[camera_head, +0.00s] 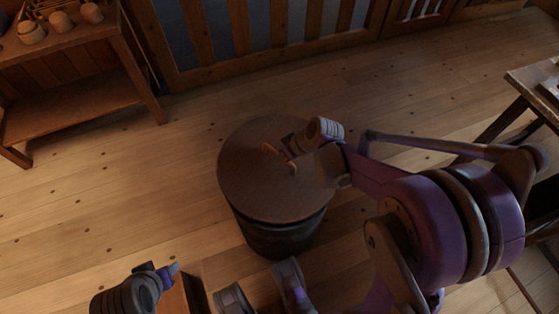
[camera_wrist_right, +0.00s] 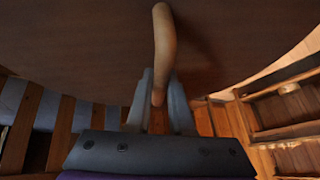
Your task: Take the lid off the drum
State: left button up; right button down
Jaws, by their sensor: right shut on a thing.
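A round drum (camera_head: 285,238) with a dark side stands on the floor in the middle of the head view. Its flat brown lid (camera_head: 245,185) covers the top; no gap shows between lid and drum from here. The lid also fills the top of the right wrist view (camera_wrist_right: 80,50). My right gripper (camera_head: 284,153) is over the lid, shut on the lid's curved pale handle (camera_wrist_right: 163,45), which stands between its fingers (camera_wrist_right: 160,105). My left gripper (camera_head: 165,271) is low at the left, away from the drum; its jaw opening is unclear.
A wooden shelf unit (camera_head: 75,100) with several turned pieces on top stands at upper left. A slatted wooden railing (camera_head: 270,60) runs along the back. A table (camera_head: 535,85) is at the right edge. The plank floor (camera_head: 120,190) left of the drum is clear.

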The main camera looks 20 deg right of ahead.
aim_at(274, 152)
notch_tip(274, 152, up, 3)
jog(key=shift+r+p, duration=0.15)
jog(key=shift+p, duration=0.35)
jog(key=shift+r+p, duration=0.95)
jog(key=shift+r, duration=0.25)
jog(key=shift+r, duration=0.1)
